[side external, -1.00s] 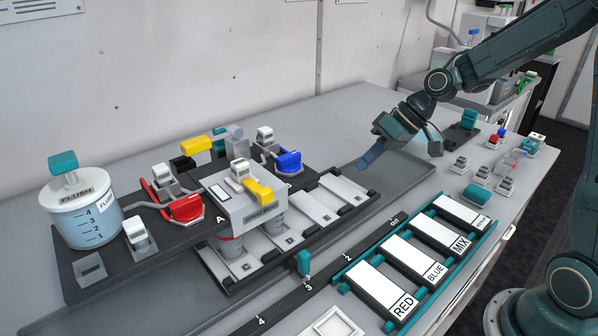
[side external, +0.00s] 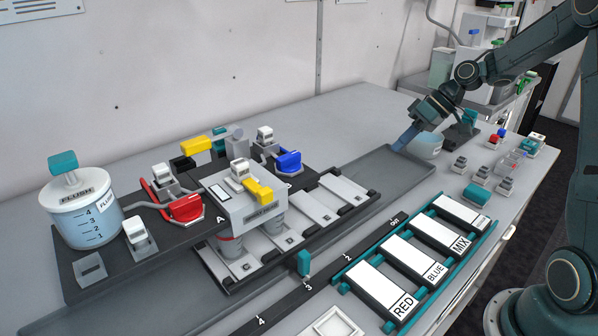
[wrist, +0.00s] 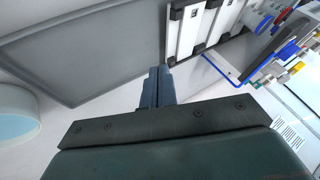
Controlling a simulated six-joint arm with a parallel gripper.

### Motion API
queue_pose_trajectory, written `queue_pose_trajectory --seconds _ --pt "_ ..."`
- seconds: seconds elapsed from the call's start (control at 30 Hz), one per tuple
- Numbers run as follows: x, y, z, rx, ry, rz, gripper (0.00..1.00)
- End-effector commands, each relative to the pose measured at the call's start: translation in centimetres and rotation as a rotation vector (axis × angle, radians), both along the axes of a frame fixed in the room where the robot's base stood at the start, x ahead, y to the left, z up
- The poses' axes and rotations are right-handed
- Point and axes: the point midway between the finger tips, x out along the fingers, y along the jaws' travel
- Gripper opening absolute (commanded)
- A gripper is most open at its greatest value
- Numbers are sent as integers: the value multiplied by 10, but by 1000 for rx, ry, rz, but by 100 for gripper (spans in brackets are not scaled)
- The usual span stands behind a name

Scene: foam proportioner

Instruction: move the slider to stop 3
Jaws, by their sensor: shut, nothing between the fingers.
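The slider's teal knob (side external: 303,263) stands upright on the black rail (side external: 345,256), right by the mark 3. The rail carries the marks 4, 3, 2 and OUT from near left to far right. My gripper (side external: 401,142) is well away from the knob, up and to the right of it, near the far right end of the grey tray. Its blue fingers are together and empty; they also show shut in the wrist view (wrist: 158,84). The slider is not recognisable in the wrist view.
Plates labelled RED, BLUE and MIX (side external: 440,236) lie in a teal rack beside the rail. The dispenser block (side external: 240,208) and flush jar (side external: 82,212) stand left. A pale blue cup (side external: 428,150) is close by my gripper.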

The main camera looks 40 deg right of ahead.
Motion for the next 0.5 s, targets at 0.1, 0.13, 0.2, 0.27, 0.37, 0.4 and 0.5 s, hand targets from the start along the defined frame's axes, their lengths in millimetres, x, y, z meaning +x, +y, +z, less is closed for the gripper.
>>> queue_pose_trajectory --seconds 0.1,0.13,0.2,0.27,0.37,0.4,0.5 --pt "3 5 -7 1 2 2 0" --pt "4 6 -10 1 2 2 0" --pt "7 10 -16 2 4 2 0" --pt "10 14 -22 2 3 2 0" --pt "15 21 -34 2 4 3 0" --pt "17 24 -39 2 4 3 0" --pt "23 31 -51 3 5 3 0"
